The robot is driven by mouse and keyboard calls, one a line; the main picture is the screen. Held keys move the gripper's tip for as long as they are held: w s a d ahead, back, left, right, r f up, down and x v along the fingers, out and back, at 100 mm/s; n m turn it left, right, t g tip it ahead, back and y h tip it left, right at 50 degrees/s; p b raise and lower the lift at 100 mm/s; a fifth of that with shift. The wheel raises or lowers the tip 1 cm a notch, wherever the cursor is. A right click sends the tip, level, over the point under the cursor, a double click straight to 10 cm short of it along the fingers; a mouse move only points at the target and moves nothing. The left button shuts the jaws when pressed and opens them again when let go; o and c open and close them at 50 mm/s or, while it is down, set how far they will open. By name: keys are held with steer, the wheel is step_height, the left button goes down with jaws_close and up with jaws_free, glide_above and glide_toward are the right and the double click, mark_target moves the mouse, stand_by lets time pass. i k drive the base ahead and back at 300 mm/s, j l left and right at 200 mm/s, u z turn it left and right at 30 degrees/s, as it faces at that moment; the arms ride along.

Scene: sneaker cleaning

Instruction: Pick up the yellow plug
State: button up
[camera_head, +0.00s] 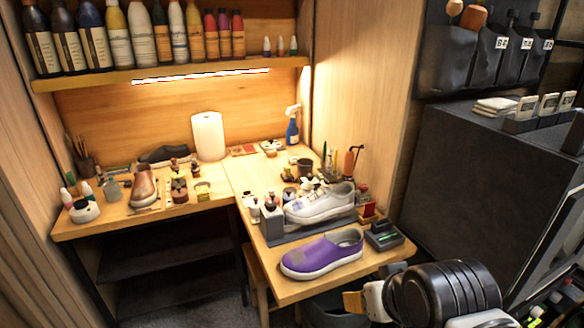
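I cannot pick out a yellow plug for certain. A small yellow item (203,188) sits on the left part of the L-shaped wooden bench (226,178), but it is too small to identify. A yellow-orange block (353,301) shows at the lower right, against the white and black end of my arm; I cannot tell whether it is part of my arm. The black ribbed section of my arm fills the bottom right. I see no gripper fingers.
A purple shoe (321,255) lies at the bench's front edge. Behind it a white sneaker (320,204) rests on a dark stand among bottles. A black device (384,236) sits at the right edge. A paper roll (208,136) stands at the back. A dark cabinet (470,190) bounds the right.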

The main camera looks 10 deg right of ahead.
mark_target(287, 170)
steer(key=i+j+z, duration=0.15)
steer(key=j, duration=0.3)
steer(key=j+z, duration=0.15)
steer(key=j, duration=0.35)
steer(key=i+j+z, duration=0.3)
steer(key=i+j, duration=0.15)
steer(key=i+j+z, duration=0.2)
steer(key=j, duration=0.2)
steer(key=i+j+z, duration=0.15)
steer(key=j, duration=0.2)
steer(key=i+j+z, duration=0.15)
steer(key=j, duration=0.2)
steer(key=i+j+z, duration=0.15)
steer(key=j, duration=0.25)
steer(key=i+j+z, duration=0.15)
steer(key=i, duration=0.15)
